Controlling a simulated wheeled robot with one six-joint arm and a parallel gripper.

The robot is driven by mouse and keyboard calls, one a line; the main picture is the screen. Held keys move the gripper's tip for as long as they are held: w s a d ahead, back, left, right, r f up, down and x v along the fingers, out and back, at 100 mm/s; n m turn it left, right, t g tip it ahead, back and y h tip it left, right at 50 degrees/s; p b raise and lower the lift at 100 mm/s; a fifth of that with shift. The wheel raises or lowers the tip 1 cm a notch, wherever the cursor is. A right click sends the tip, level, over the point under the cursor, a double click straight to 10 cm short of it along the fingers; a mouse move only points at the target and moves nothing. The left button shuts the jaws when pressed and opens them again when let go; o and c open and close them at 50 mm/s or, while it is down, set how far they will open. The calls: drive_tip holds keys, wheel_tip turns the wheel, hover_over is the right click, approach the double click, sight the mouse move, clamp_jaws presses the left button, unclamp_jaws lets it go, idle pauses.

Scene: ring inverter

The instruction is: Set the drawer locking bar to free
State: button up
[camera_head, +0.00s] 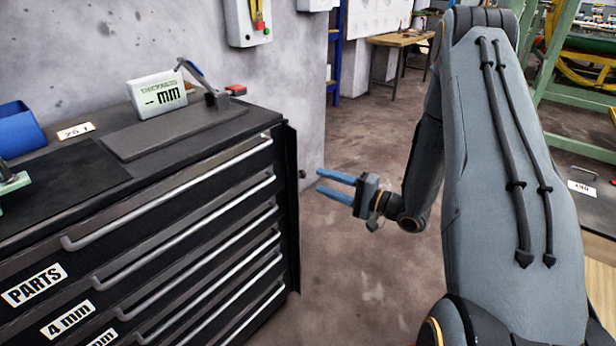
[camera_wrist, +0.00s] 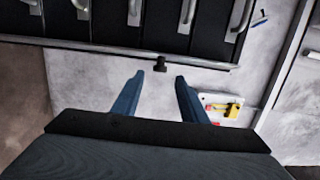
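The drawer cabinet (camera_head: 150,225) stands at the left in the head view, its visible drawers closed. The dark locking bar (camera_head: 292,215) runs upright along the right edge of its front. A small dark knob (camera_head: 302,174) sticks out from the bar. In the wrist view the bar (camera_wrist: 100,47) runs across the picture, with the knob (camera_wrist: 160,66) at its lower edge. My gripper (camera_head: 318,181) has blue fingers, open and empty, pointing at the bar. In the wrist view the knob lies just beyond the fingertips (camera_wrist: 159,76), centred between them; contact is not visible.
A wall box (camera_head: 247,22) with a yellow and red switch hangs behind. The floor (camera_head: 350,285) right of the cabinet is clear. A bench (camera_head: 575,180) stands far right.

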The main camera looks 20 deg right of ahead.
drive_tip(key=x, duration=0.6)
drive_tip(key=shift+w, duration=0.1)
clamp_jaws()
